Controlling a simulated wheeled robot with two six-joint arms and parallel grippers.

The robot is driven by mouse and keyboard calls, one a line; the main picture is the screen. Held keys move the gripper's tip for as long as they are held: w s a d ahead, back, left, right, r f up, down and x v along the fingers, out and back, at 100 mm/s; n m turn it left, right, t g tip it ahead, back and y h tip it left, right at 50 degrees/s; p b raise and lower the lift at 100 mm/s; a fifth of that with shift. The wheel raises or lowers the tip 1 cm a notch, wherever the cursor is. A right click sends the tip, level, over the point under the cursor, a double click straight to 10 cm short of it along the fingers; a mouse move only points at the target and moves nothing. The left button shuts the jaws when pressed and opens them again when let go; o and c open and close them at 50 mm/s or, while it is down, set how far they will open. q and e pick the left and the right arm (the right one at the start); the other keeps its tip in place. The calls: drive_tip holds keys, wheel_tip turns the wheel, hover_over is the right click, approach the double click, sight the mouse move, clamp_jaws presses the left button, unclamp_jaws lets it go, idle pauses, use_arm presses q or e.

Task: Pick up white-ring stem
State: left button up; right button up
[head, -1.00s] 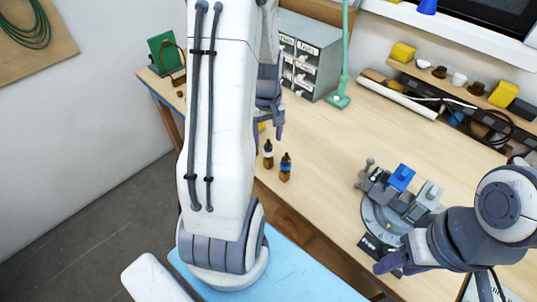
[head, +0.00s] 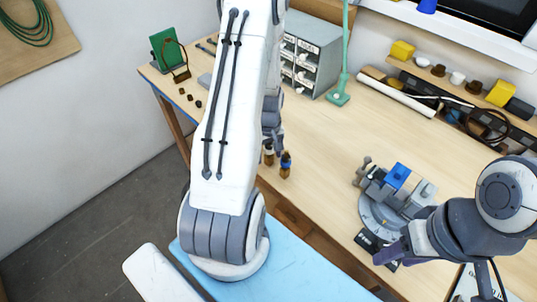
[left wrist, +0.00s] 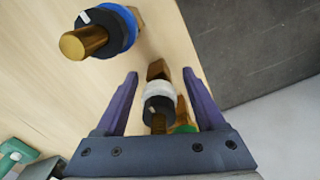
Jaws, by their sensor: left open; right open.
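The white-ring stem (left wrist: 158,90) shows in the left wrist view as a brass piece with a white ring and a black collar. It lies between the two spread fingers of my left gripper (left wrist: 160,74), which is open. I cannot tell whether either finger touches it. In the head view my left gripper (head: 272,150) is beside a dark brass stem (head: 268,158), partly hiding it. A blue-ring stem (head: 286,165) stands just to the right; it also shows in the left wrist view (left wrist: 106,31). My right gripper (head: 390,256) is open and empty near the round fixture.
A green-ringed part (left wrist: 185,128) shows behind the white-ring stem. A round fixture with a blue block (head: 398,176) stands at the right of the bench. A drawer cabinet (head: 318,62) and a green lamp (head: 338,98) stand behind. The middle of the bench (head: 335,135) is clear.

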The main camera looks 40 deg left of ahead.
use_arm(q)
clamp_jaws()
drive_tip(key=shift+r, duration=0.1)
